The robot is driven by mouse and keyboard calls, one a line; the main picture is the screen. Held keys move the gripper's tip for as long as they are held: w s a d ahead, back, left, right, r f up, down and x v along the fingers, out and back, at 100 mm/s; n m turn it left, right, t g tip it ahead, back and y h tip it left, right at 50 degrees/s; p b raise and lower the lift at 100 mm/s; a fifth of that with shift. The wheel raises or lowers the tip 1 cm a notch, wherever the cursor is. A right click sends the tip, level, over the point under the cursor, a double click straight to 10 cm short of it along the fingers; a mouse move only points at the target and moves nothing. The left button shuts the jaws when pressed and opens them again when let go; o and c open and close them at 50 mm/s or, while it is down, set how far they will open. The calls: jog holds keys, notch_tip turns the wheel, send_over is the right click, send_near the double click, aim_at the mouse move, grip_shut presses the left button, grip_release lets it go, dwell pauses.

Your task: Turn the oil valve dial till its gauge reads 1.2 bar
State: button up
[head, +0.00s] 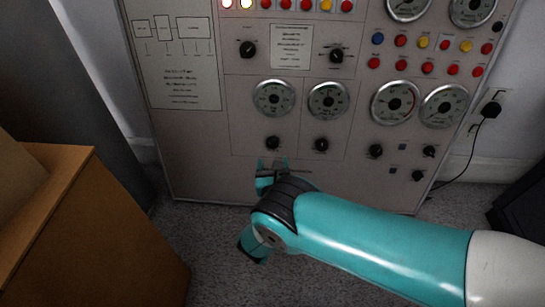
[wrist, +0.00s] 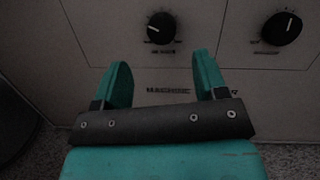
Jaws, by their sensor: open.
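Two black dials sit low on the grey panel under two round gauges. The left dial (head: 273,142) is under the left gauge (head: 273,97), and the right dial (head: 321,143) is under the right gauge (head: 328,99). Labels and gauge readings are too small to read, so I cannot tell which is the oil valve. My gripper (head: 272,165) is open and empty, just below the left dial. In the wrist view the left dial (wrist: 161,27) shows beyond and between my fingertips (wrist: 162,65), its white mark pointing left. The right dial (wrist: 282,28) has its mark pointing nearly up.
The panel (head: 210,140) also carries larger gauges (head: 395,102), more knobs (head: 376,151) and coloured buttons (head: 427,68). A wooden box-like piece of furniture (head: 90,240) stands at left. A black cable (head: 465,160) hangs at right. Carpet lies below the panel.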

aim_at(273, 144)
jog(key=shift+w+b, duration=3.45)
jog(key=shift+a, duration=0.1)
jog(key=c, duration=0.9)
